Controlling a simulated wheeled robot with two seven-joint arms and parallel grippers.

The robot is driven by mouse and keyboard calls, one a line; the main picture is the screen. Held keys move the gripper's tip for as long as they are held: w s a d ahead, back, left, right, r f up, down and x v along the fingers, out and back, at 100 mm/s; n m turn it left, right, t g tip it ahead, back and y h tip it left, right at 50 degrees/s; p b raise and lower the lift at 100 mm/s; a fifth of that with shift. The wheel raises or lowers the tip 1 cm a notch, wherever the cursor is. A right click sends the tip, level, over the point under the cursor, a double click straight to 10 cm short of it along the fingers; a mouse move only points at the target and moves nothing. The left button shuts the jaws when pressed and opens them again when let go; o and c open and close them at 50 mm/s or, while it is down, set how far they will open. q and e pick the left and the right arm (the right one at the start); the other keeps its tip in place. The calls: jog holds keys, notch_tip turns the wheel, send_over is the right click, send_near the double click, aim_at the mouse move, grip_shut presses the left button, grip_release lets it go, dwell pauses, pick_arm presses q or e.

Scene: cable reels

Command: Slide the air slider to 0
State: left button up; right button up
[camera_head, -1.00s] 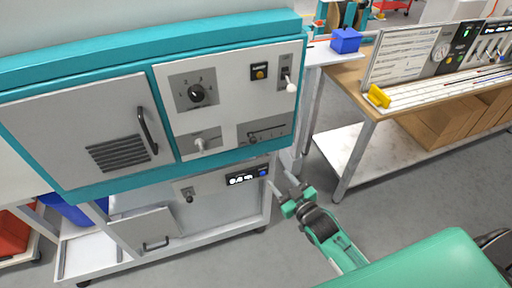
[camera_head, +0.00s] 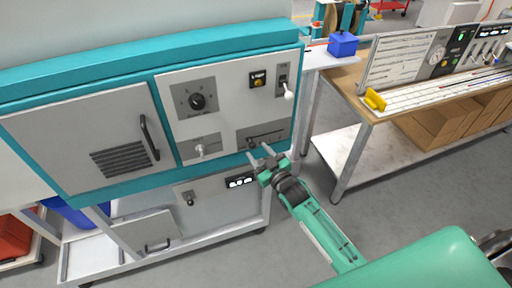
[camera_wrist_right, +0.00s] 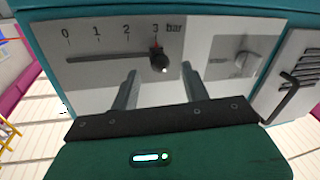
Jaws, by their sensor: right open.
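The air slider's dark knob (camera_wrist_right: 159,62) sits at the 3 end of a scale marked 0 to 3 bar, its slot (camera_wrist_right: 105,57) running to the 0. In the head view the slider plate (camera_head: 265,135) is at the lower right of the white panel. My right gripper (camera_wrist_right: 160,72) is open, its fingers pointing at the panel. In the wrist view the knob appears between the two fingertips; I cannot tell whether they touch it. In the head view the right gripper (camera_head: 262,153) is just below the slider and partly covers its lower edge. My left gripper is not in view.
A white lever (camera_head: 201,149) on its own plate is left of the slider. A rotary dial (camera_head: 197,101) and a toggle (camera_head: 288,91) are above. A door with a handle (camera_head: 149,137) is further left. A workbench (camera_head: 352,82) stands to the right.

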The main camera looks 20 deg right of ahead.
jog(key=shift+x, duration=1.2)
jog(key=shift+c, duration=0.5)
grip_shut()
jog(key=d, duration=1.2)
jog(key=shift+w+d+b, duration=0.15)
jog(key=shift+w+b, duration=0.1)
jog(key=shift+b, duration=0.05)
jog(key=shift+o, duration=0.5)
grip_release()
jog(key=shift+d, duration=0.15)
jog(key=shift+s, duration=0.1)
